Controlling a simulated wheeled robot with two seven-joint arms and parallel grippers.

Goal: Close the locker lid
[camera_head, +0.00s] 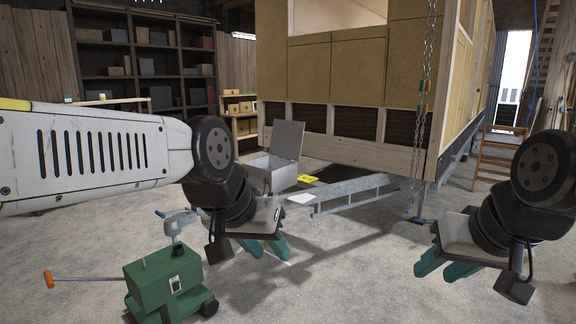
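The locker (277,179) is a grey metal box on the trailer's drawbar, in the middle of the head view. Its lid (288,139) is open and stands nearly upright at the back right of the box. My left gripper (271,255) is in front of the locker and lower in the picture, with its two green fingers apart and nothing between them.
The wooden hut (350,75) stands on the trailer behind the locker. The grey drawbar (350,188) extends beside it. A green wheeled machine (165,282) with an orange-tipped handle stands at the front left. A chain (424,105) hangs at the right. Concrete floor in front is mostly clear.

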